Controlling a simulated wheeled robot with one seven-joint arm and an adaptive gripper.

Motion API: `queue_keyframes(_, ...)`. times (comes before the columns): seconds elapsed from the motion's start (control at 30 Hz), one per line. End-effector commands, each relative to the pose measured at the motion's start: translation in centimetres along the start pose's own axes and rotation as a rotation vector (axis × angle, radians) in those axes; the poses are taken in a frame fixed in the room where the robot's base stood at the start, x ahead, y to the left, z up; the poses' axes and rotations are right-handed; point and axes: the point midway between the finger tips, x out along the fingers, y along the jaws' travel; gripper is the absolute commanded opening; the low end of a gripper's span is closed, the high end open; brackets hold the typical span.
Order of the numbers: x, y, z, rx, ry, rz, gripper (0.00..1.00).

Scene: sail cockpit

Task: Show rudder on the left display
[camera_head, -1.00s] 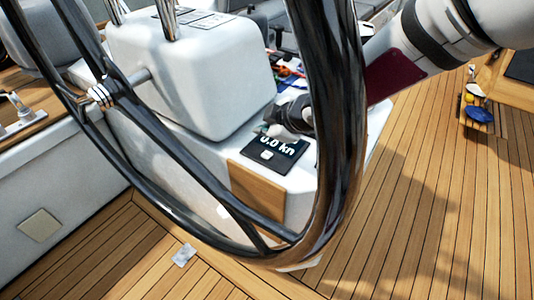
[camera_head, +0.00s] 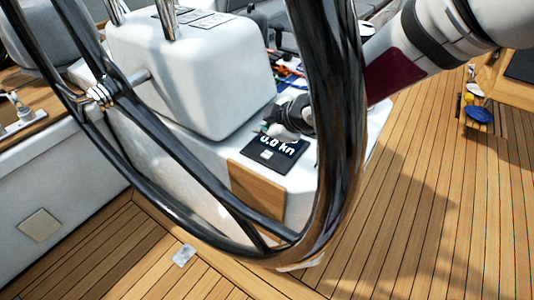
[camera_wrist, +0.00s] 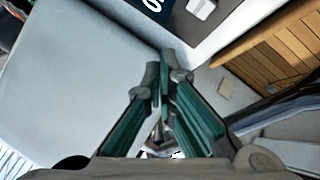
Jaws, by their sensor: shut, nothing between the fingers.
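The display (camera_head: 278,152) is a small dark panel on the white console, seen behind the wheel rim. It reads "0.0 kn" and has a small light button (camera_head: 267,155) near its lower edge. My gripper (camera_head: 280,132) is over the upper part of the display and partly covers it. In the wrist view the gripper (camera_wrist: 164,62) is shut and empty, with its fingertips close together just below the display (camera_wrist: 145,5) and its button (camera_wrist: 201,8). I cannot tell whether the fingertips touch anything.
The large dark steering wheel (camera_head: 345,130) stands in front of the console, close to my arm. A white pedestal housing (camera_head: 190,75) is left of the display. A wooden panel (camera_head: 256,190) is below it. The teak deck (camera_head: 430,210) at right is open.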

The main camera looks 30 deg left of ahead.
Motion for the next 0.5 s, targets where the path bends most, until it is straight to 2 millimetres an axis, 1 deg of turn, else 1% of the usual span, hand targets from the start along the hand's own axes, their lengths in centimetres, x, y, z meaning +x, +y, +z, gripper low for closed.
queue_keyframes(0.4, -0.03, 0.03, 0.03, 0.001, -0.001, 0.001, 0.0)
queue_keyframes(0.5, -0.68, 0.51, 0.62, 0.013, -0.022, 0.011, 0.0)
